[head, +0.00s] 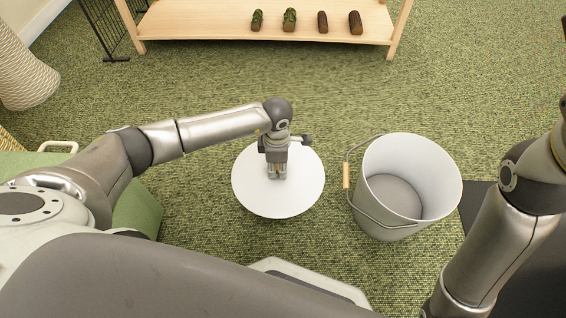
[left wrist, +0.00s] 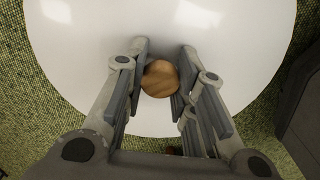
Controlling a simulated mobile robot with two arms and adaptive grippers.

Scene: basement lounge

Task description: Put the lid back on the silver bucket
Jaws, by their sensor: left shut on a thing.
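The silver bucket (head: 412,180) stands upright and open-topped on the green carpet, right of centre in the head view. Its inside looks empty, and its wire handle with a wooden grip (head: 346,176) hangs on its left side. The round white lid (head: 258,198) is left of the bucket, apart from it. My left gripper (head: 277,176) is over the middle of the lid. In the left wrist view, its fingers are shut on the lid's round wooden knob (left wrist: 160,78). The lid (left wrist: 80,28) fills most of that view. My right gripper is out of frame; only my right arm shows.
A low wooden shelf (head: 200,22) with several small log-like pieces (head: 322,21) stands at the far side. A green padded piece (head: 140,208) is at left. A dark flat surface (head: 475,205) lies right of the bucket. Carpet between lid and bucket is clear.

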